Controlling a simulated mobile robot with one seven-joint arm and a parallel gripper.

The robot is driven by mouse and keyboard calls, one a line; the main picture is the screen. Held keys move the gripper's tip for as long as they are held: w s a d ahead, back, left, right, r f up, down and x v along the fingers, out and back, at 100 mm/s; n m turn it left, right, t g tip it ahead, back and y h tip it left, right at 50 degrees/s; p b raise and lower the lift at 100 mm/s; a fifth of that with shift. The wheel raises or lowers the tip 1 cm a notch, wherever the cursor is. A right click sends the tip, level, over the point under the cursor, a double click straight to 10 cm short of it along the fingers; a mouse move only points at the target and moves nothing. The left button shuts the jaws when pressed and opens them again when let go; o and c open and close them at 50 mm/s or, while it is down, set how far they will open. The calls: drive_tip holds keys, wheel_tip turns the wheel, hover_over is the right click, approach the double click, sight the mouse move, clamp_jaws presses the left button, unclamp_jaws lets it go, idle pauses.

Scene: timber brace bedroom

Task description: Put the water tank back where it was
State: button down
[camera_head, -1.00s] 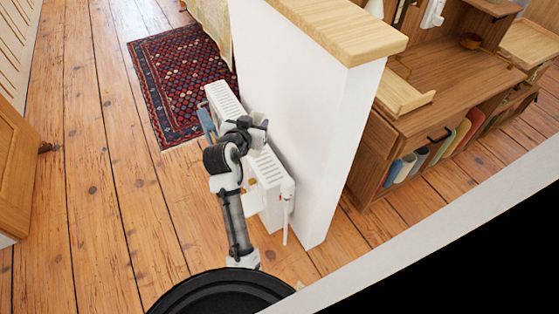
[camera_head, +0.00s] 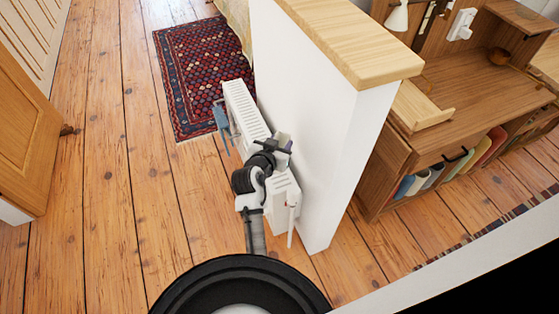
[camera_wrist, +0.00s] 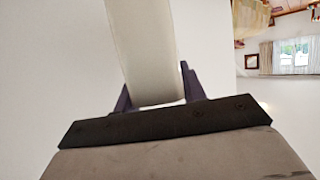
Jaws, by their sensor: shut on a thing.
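My gripper (camera_wrist: 156,78) is shut on a pale, smooth, greyish-white thing (camera_wrist: 143,40), which I take to be the water tank. In the wrist view it rises up between the two dark purple fingers and runs out of the top of the picture. Its full shape is hidden. In the head view my gripper (camera_head: 284,143) is beside the white partition wall, above the white radiator (camera_head: 244,106). The held thing is small there and mostly hidden by my wrist. I cannot tell whether it touches the radiator or the wall.
The white partition wall (camera_head: 305,130) with a wooden top (camera_head: 355,45) stands close on the right. A blue thing (camera_head: 221,117) hangs at the radiator's left side. A dark red patterned rug (camera_head: 195,75) lies behind. A wooden desk (camera_head: 470,95) stands beyond the wall. Floor at left is clear.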

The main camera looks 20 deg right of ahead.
wheel_tip(320, 180, down, 9)
drive_tip(key=shift+r, duration=0.2)
idle(0.3)
drive_tip(key=shift+f, duration=0.15)
drive_tip(key=c, duration=0.8)
unclamp_jaws()
